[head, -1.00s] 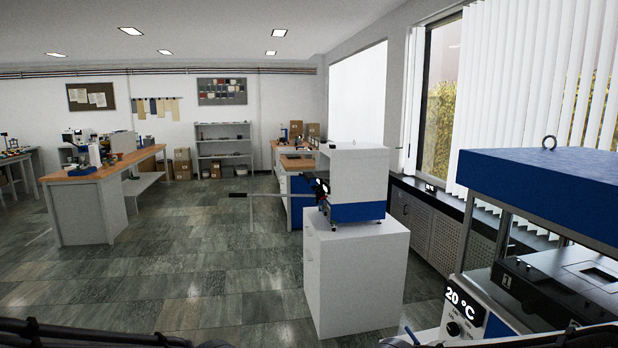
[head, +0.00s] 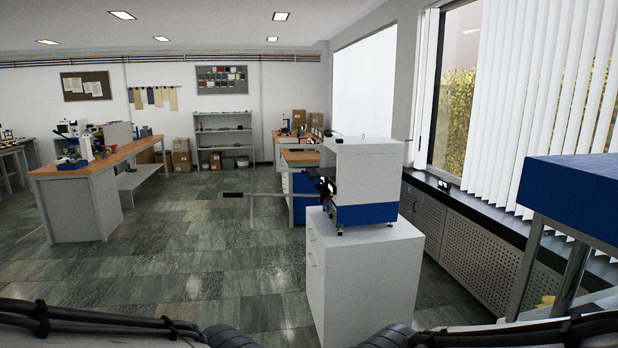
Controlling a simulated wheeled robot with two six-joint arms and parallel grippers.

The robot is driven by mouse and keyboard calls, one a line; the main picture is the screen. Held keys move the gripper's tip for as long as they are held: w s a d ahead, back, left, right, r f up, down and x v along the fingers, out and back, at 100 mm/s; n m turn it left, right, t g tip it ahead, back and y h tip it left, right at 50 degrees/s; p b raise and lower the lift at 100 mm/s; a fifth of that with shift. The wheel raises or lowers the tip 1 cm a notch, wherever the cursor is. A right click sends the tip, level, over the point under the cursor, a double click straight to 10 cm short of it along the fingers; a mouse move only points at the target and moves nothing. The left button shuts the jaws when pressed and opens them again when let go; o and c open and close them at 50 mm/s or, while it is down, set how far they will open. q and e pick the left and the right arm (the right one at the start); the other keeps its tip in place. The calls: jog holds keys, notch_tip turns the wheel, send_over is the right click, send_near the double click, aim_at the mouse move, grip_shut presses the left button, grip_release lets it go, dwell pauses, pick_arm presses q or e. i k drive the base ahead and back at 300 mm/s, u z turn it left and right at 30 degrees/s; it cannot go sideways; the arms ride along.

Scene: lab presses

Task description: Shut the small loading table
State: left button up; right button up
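A small white and blue press (head: 366,175) stands on a white cabinet (head: 365,275) right of centre. The small loading table (head: 283,194) looks like a thin, flat grey plate seen almost edge-on. It sticks out to the left from the front of the press, with a dark end piece (head: 233,194) at its far left. It is pulled out over the floor. Parts of my two arms show along the bottom edge. Both grippers are outside the picture, and nothing of mine touches the loading table.
A larger blue-topped press (head: 585,200) stands close at the right edge. A wooden-topped bench (head: 95,160) is at the left, and a grey shelf (head: 223,140) is at the back. The tiled floor (head: 190,255) left of the cabinet is clear.

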aim_at(331, 171)
jog(key=u, duration=0.3)
jog(key=i, duration=2.75)
jog(key=z, duration=0.35)
jog(key=i, duration=1.2)
jog(key=z, duration=0.2)
